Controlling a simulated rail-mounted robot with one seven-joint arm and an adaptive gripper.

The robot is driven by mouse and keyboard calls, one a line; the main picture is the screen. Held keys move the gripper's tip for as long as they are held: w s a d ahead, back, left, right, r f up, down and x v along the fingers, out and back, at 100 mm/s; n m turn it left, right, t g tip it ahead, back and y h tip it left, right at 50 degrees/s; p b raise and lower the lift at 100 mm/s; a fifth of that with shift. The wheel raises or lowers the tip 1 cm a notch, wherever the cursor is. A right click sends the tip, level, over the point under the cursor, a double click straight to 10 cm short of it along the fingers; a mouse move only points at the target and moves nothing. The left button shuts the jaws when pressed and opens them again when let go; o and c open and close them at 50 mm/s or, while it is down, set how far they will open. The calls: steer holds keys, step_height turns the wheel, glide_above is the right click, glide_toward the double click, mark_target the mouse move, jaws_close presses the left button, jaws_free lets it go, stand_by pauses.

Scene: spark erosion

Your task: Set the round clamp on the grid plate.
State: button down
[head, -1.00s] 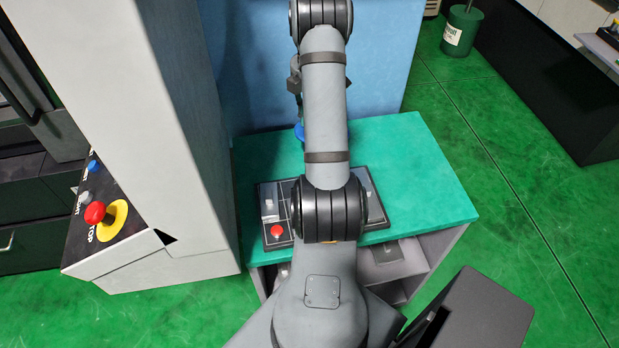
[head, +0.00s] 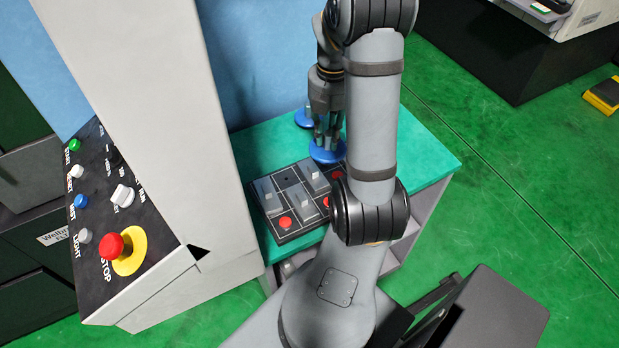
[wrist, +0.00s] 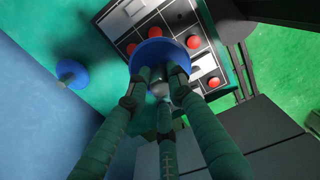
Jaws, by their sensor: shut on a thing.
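The grid plate (head: 290,236) is a dark board with pale lines on the teal table; it also shows in the wrist view (wrist: 116,22). My gripper (head: 327,138) points down beyond the plate's far side. Its fingers (wrist: 160,82) are shut on a round clamp, a blue disc (head: 325,154) with a grey middle part. In the wrist view the held disc (wrist: 150,50) overlaps the plate's edge; its height above plate or table cannot be told. A second blue disc (head: 303,118) stands on the table near the blue wall, also in the wrist view (wrist: 70,72).
The plate bears grey blocks (head: 268,193) and red round pieces (head: 285,222) in some of its squares. A control panel with a red stop button (head: 110,246) stands at left. A blue wall (head: 262,60) rises behind the table. The table's right part (head: 425,160) is clear.

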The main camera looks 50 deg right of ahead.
steer(key=w+a+f+p, duration=0.1)
steer(key=w+a+f, duration=0.1)
steer(key=f, duration=0.1)
steer(key=w+a+f, duration=0.3)
steer(key=w+a+f+p, duration=0.1)
steer(key=w+a+f, duration=0.1)
steer(key=w+f, duration=0.1)
steer(key=shift+w+a+f+p, duration=0.15)
steer(key=shift+a+f+p, duration=0.1)
steer(key=shift+f+p, duration=0.05)
steer(key=shift+w+f, duration=0.1)
steer(key=shift+f, duration=0.35)
steer(key=shift+f, duration=0.1)
steer(key=shift+f, duration=0.15)
steer(key=c, duration=1.5)
jaws_free()
steer(key=shift+c, duration=0.2)
step_height(320, 180, up, 12)
steer(key=b, duration=0.1)
steer(key=shift+r, duration=0.25)
steer(key=shift+d, duration=0.1)
